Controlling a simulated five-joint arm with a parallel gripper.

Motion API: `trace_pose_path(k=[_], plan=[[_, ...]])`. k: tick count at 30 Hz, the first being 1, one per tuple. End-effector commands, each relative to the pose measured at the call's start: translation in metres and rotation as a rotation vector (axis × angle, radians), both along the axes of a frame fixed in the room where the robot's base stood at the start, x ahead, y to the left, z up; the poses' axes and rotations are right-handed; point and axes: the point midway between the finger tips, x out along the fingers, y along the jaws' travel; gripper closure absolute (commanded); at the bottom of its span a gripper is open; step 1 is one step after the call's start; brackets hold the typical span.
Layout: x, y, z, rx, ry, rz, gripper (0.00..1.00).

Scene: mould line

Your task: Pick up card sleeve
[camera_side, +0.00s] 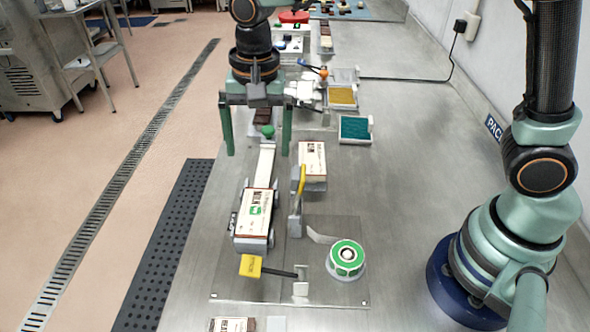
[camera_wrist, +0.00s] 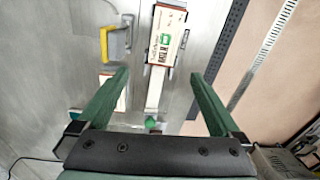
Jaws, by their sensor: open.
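A white card sleeve (camera_side: 257,202) with brown edges, dark lettering and a green mark lies on a narrow grey holder in the side view. It also shows in the wrist view (camera_wrist: 166,30), at the top centre. A second, similar sleeve (camera_side: 312,157) lies on a grey block to its right; in the wrist view my left-hand finger partly hides it. A third (camera_side: 231,325) is cut off at the bottom edge. My gripper (camera_side: 258,153) is open and empty, its two green fingers pointing down, above and behind the first sleeve. It also shows open in the wrist view (camera_wrist: 160,75).
A yellow-handled lever (camera_side: 301,182) stands between the sleeves. A yellow tab (camera_side: 251,266) and a round green-and-white dial (camera_side: 346,258) sit in front. A white strip (camera_side: 265,165) runs behind the first sleeve. A teal tray (camera_side: 355,129) stands farther back.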

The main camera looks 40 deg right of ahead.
Motion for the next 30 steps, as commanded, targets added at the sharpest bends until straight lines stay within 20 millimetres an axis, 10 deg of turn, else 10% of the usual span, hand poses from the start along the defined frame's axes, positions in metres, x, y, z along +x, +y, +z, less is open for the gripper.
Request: trace_pose_path(k=[30], plan=[[-0.003,0.025,-0.118,-0.024,0.053,-0.086,0.00]])
